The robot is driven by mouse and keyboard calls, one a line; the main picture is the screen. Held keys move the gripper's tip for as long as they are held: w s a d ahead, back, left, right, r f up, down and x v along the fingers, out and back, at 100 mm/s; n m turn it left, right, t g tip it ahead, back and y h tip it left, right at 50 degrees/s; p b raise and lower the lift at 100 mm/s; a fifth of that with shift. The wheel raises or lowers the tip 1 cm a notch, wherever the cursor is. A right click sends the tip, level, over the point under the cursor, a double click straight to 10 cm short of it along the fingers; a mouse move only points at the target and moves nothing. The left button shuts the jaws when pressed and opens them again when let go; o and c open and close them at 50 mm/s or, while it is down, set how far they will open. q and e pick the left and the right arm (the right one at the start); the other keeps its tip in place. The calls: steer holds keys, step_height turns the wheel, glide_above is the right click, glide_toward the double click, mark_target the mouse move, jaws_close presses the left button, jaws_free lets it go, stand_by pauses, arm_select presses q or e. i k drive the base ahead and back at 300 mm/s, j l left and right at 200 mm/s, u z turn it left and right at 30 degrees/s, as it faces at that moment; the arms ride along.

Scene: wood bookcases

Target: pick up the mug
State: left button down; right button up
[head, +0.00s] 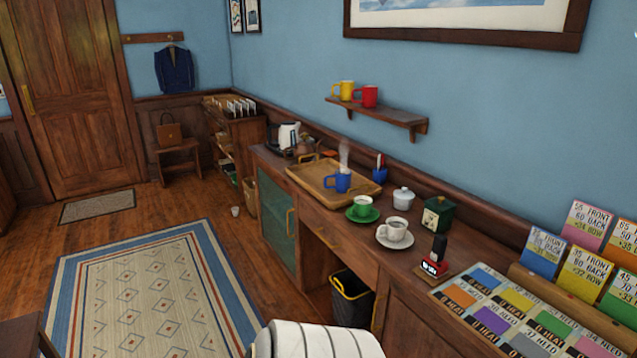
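Several mugs and cups are in the head view. A blue mug (339,183) stands on a wooden tray (306,176) on the long counter, with steam above it. A yellow mug (343,91) and a red mug (366,96) stand side by side on a small wall shelf (395,116). A cup (362,204) sits on a green saucer (350,217), and a white cup (397,228) sits on a white saucer (398,242), both with dark contents. Neither of my grippers is in view.
On the counter (331,230) are a kettle (289,136), a lidded white pot (403,197), a green clock (437,214) and a red stamp-like object (434,266). A bin (351,300) stands below it. A small white cup (235,211) is on the floor. The rug area (150,290) is clear.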

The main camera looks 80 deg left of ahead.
mark_target(342, 182)
steer(key=u, duration=2.6)
steer(key=i+z, duration=0.1)
steer(key=z, duration=0.3)
steer(key=i+j+z, duration=0.4)
steer(key=i+j, duration=0.15)
steer(key=j, duration=0.15)
steer(key=i+j+z, duration=0.2)
steer(key=j, duration=0.25)
